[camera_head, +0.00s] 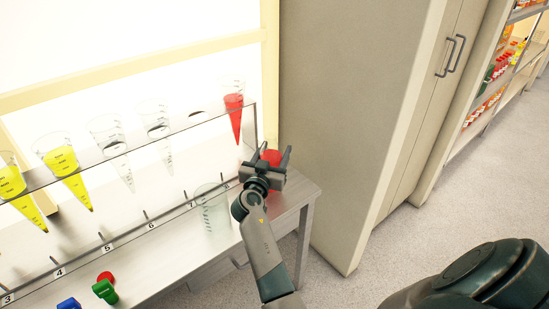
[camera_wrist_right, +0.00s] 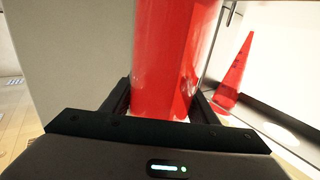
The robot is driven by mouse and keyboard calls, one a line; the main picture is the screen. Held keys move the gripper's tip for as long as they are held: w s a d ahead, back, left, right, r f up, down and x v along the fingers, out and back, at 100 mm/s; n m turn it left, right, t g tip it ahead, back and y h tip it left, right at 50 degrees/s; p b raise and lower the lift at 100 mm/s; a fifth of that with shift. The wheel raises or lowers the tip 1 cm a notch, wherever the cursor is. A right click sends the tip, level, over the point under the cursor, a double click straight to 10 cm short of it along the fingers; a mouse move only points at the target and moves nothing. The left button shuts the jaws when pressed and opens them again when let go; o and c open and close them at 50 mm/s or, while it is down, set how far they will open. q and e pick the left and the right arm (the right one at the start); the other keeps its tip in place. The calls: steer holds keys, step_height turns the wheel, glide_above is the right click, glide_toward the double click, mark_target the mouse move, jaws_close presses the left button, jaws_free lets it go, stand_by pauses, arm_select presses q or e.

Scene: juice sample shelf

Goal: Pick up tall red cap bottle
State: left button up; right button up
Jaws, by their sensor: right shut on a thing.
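The tall red bottle (camera_wrist_right: 172,50) stands between the two fingers of my right gripper (camera_wrist_right: 160,102) in the wrist view, and the fingers are shut on it. Its upper end is out of that frame. In the head view only a red patch of the bottle (camera_head: 271,156) shows between the fingers of my right gripper (camera_head: 271,160), at the right end of the shelf bench. The gripper hides the rest, so I cannot tell whether the bottle touches the bench. My left gripper is not in view.
A clear rack (camera_head: 130,150) holds cones, including a red-filled cone (camera_head: 234,118) close left of my gripper. A clear beaker (camera_head: 212,207) stands on the bench (camera_head: 180,250). Green (camera_head: 105,291) and blue (camera_head: 69,303) caps are at lower left. A tall cabinet (camera_head: 345,110) stands right.

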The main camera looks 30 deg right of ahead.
steer(key=s+d+r, duration=0.6)
steer(key=s+r, duration=0.2)
steer(key=s, duration=0.1)
steer(key=shift+s+d+r, duration=0.25)
steer(key=shift+s+r, duration=0.05)
steer(key=shift+r, duration=0.05)
